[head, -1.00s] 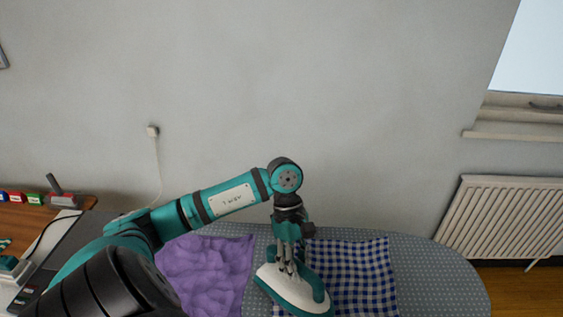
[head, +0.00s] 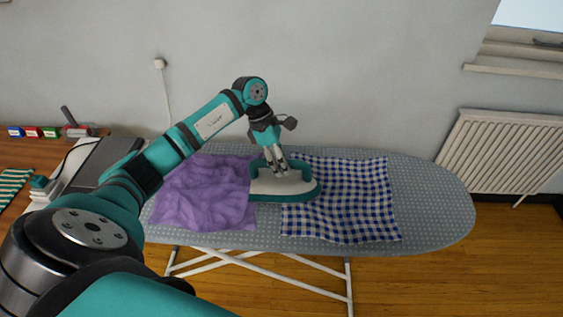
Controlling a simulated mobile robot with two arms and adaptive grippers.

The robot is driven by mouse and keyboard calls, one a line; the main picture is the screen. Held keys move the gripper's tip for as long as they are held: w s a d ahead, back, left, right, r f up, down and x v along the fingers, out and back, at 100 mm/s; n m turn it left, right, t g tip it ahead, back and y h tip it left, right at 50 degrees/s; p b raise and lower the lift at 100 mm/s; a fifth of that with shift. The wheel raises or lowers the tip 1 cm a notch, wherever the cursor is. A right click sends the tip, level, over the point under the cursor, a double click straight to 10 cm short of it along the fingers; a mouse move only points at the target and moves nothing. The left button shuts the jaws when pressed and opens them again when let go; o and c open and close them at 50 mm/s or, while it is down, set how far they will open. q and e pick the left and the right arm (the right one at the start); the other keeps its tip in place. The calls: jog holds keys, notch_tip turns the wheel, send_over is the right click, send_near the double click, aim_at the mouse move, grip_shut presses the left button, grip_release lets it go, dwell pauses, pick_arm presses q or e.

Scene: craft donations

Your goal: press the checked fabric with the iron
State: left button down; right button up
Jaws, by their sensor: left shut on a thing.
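The blue and white checked fabric (head: 345,205) lies on the right half of the grey dotted ironing board (head: 435,215). The iron (head: 262,186), white with a teal edge, is over the board's middle. It overlaps the left edge of the checked fabric and the right edge of a crumpled purple cloth (head: 200,195). I cannot tell whether its sole touches them. My left gripper (head: 276,170) is above the iron and shut on it, pointing down. My right gripper is not in view.
A wooden table at left bears a striped cloth (head: 14,182), small coloured boxes (head: 33,132) and a grey panel with a cord. A radiator (head: 502,155) is on the wall at right. The board's right end is bare.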

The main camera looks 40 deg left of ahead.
aim_at(302, 161)
pick_arm(q)
jog(key=shift+s+r, duration=0.1)
jog(key=shift+r, duration=0.15)
jog(key=shift+f+b, duration=0.5)
jog(key=shift+d+r, duration=0.1)
jog(key=shift+d, duration=0.15)
jog(key=shift+w+d, duration=0.4)
jog(key=shift+d, duration=0.1)
jog(key=shift+w+d+b, duration=0.35)
jog(key=shift+w+d, duration=0.2)
jog(key=shift+d, duration=0.4)
jog(key=shift+w+d+b, duration=0.35)
jog(key=shift+w+d, duration=0.2)
jog(key=shift+d, duration=0.35)
jog(key=shift+w+d+b, duration=0.3)
jog(key=shift+w+d, duration=0.25)
jog(key=shift+d, duration=0.4)
jog(key=shift+w+d+b, duration=0.3)
jog(key=shift+w+d, duration=0.25)
jog(key=shift+d, duration=0.35)
jog(key=w+d, duration=0.1)
jog(key=d+b, duration=0.1)
jog(key=d, duration=0.1)
jog(key=w+d, duration=0.1)
jog(key=shift+w+d+b, duration=0.15)
jog(key=shift+w+b, duration=0.15)
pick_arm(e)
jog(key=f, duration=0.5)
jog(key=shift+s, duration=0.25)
